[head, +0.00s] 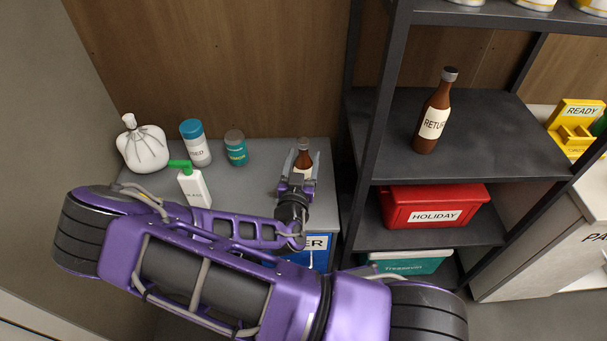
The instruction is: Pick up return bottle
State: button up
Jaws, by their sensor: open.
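A brown bottle with a grey cap and a white label reading "RETUR" (433,115) stands upright on the upper dark shelf, right of my arm. A second, similar brown bottle (304,158) stands on the grey cabinet top, its lower part and label partly hidden by my gripper. My gripper (301,168) is open, with its fingers on either side of this second bottle in the picture. I cannot tell whether the fingers touch it. The labelled bottle on the shelf is well apart from my gripper.
A white sack (143,147), a blue-capped container (196,143), a teal jar (236,148) and a green-topped spray bottle (193,186) stand on the cabinet (268,150). A dark shelf post (375,110) rises between cabinet and shelves. A red "HOLIDAY" box (432,206) sits below.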

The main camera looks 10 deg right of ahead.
aim_at(305, 140)
jog(key=x, duration=0.7)
jog(key=shift+w+a+f, duration=0.15)
jog(key=shift+w+f, duration=0.15)
jog(key=shift+w, duration=0.2)
grip_shut()
dwell(1.0)
